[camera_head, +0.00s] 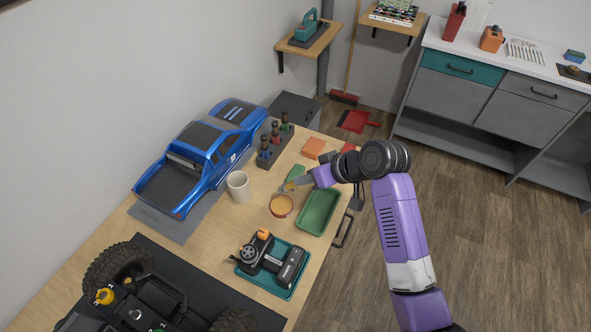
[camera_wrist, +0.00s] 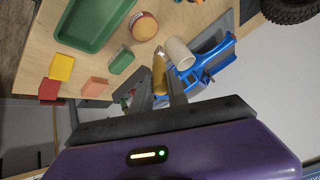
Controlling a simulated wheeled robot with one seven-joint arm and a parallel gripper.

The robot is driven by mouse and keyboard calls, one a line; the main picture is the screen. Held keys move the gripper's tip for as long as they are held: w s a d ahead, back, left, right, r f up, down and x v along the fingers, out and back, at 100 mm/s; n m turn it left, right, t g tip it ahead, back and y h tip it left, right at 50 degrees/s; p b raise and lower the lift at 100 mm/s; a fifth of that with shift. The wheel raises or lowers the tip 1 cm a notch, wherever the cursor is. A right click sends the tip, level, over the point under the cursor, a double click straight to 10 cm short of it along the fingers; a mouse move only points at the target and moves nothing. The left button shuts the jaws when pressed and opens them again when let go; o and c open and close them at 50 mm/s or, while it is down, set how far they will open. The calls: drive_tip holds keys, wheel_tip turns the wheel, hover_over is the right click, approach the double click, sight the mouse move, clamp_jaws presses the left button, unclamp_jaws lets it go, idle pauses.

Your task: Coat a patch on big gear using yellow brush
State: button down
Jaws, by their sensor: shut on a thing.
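My gripper (camera_head: 298,185) is over the far part of the workbench, near the round pot. In the wrist view my gripper (camera_wrist: 160,98) is shut on the yellow brush (camera_wrist: 158,72), whose yellow part shows between and beyond the fingers. The brush (camera_head: 290,187) is small in the head view, and its bristles are not clear. The round pot (camera_head: 281,206) with orange-tan content stands just below the brush in the picture; it also shows in the wrist view (camera_wrist: 144,26). A yellow round part (camera_head: 105,297) sits on the crawler chassis at lower left; I cannot tell whether it is the big gear.
A white mug (camera_head: 238,186), green tray (camera_head: 334,211) and green block (camera_head: 296,172) surround the pot. A blue truck body (camera_head: 205,150) and a screwdriver rack (camera_head: 268,158) stand behind. A transmitter lies in a teal tray (camera_head: 284,292), between pot and chassis.

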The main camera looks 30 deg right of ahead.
wheel_tip(320, 180, down, 6)
drive_tip(key=b, duration=0.5)
drive_tip(key=shift+b, duration=0.4)
drive_tip(key=shift+s+f, duration=0.1)
drive_tip(key=shift+f, duration=0.6)
idle(2.2)
wheel_tip(320, 180, up, 7)
drive_tip(key=p, duration=0.6)
drive_tip(key=shift+r+p, duration=0.2)
drive_tip(key=shift+p, duration=0.1)
drive_tip(key=shift+f, duration=0.1)
idle(0.6)
